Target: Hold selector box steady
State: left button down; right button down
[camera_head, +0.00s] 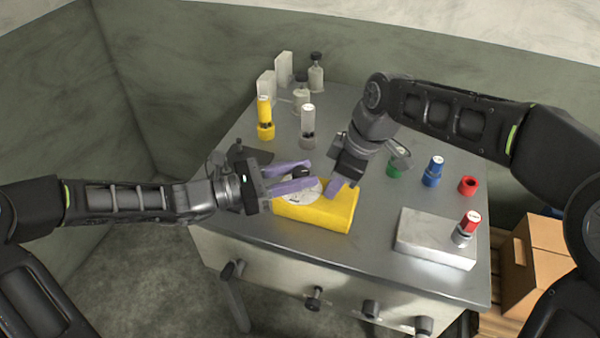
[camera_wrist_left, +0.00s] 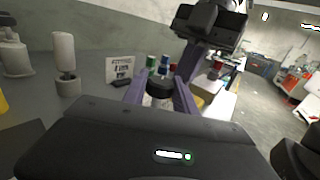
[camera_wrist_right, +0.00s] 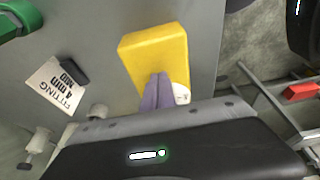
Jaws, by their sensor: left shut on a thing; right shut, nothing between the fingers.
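The yellow selector box (camera_head: 330,212) lies on the grey table near its front edge. A white dial disc (camera_head: 302,196) with a black knob (camera_head: 300,172) is on its left part. My left gripper (camera_head: 311,175) has its purple fingers on either side of the black knob, which also shows between them in the left wrist view (camera_wrist_left: 160,90). My right gripper (camera_head: 334,190) is shut and empty, its fingertips at the box's top beside the dial. In the right wrist view the fingers overlap the yellow box (camera_wrist_right: 155,45); whether they touch it is unclear. They partly hide the dial (camera_wrist_right: 182,94).
Yellow (camera_head: 265,115) and white (camera_head: 308,125) capped posts stand behind. Green (camera_head: 394,168), blue (camera_head: 432,172) and red (camera_head: 468,185) pieces stand at right. A pale block (camera_head: 437,240) with a red-topped post is front right. A printed card (camera_wrist_right: 55,88) stands on the table.

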aim_at(301, 173)
pick_arm(q)
jog(key=n+t, duration=0.1)
jog(key=n+t+y, duration=0.1)
jog(key=t, duration=0.1)
jog(key=n+t+y, duration=0.1)
jog(key=shift+s+d+r+t, duration=0.1)
jog(key=shift+s+d+t, duration=0.15)
jog(key=shift+d+t, duration=0.05)
jog(key=shift+n+t+y, duration=1.2)
jog(key=shift+t+y, duration=0.1)
jog(key=shift+y, duration=0.2)
jog(key=shift+w, duration=0.1)
jog(key=c, duration=1.2)
grip_release()
jog(key=shift+a, duration=0.1)
jog(key=shift+o, duration=1)
jog(key=shift+a, duration=0.1)
notch_tip(301, 173, up, 10)
jog(key=shift+f, duration=0.1)
